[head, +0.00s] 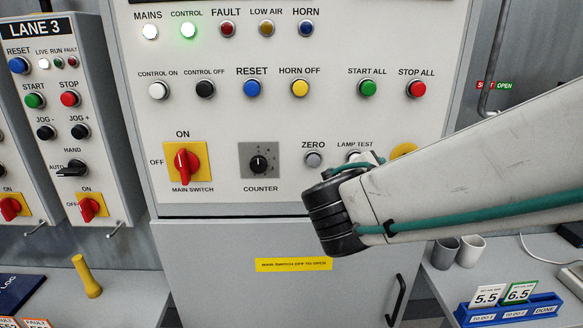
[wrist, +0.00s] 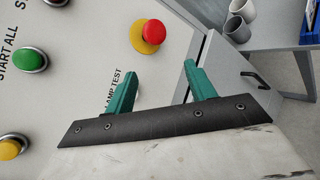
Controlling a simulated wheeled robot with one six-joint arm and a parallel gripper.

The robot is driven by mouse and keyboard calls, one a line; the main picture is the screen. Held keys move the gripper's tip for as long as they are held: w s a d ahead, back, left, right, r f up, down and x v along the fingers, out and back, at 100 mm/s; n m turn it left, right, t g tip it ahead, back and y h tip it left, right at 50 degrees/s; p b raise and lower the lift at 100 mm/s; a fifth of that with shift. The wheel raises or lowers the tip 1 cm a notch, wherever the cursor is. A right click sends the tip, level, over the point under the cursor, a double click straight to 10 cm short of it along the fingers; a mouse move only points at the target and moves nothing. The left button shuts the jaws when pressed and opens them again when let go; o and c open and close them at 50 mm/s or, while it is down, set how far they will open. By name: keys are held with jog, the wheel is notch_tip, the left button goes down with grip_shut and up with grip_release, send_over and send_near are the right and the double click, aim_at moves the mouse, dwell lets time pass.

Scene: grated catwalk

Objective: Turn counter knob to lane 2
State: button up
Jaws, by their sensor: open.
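The counter knob (head: 258,163) is a small black knob on a dark grey square plate, above the COUNTER label in the head view. A pale mark shows on it, but the lane markings are too small to read. My gripper (wrist: 163,75) shows in the wrist view with two teal fingers apart and nothing between them. It is over the lower right of the panel, near the LAMP TEST label and a red mushroom button (wrist: 153,32) on a yellow base. In the head view my wrist is right of the knob, apart from it. The knob is not in the wrist view.
The red main switch (head: 187,163) is left of the knob, and the ZERO button (head: 313,159) is right of it. Lit and coloured buttons fill the panel above. A LANE 3 box (head: 70,120) stands at left. Cups (head: 470,247) and a blue tray (head: 510,309) are at lower right.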

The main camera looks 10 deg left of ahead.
jog(key=a+n+t+y, duration=0.2)
jog(key=a+n+y, duration=0.2)
jog(key=a, duration=0.6)
jog(key=n+t+y, duration=0.2)
jog(key=n+y, duration=0.4)
jog(key=n, duration=0.1)
send_near(258, 167)
jog(key=w, duration=0.2)
jog(key=x, duration=0.5)
jog(key=shift+w+a+r, duration=0.1)
jog(key=shift+w+a, duration=0.2)
jog(key=shift+w, duration=0.05)
jog(key=shift+w+a, duration=0.15)
jog(key=shift+w, duration=0.5)
jog(key=c, duration=1)
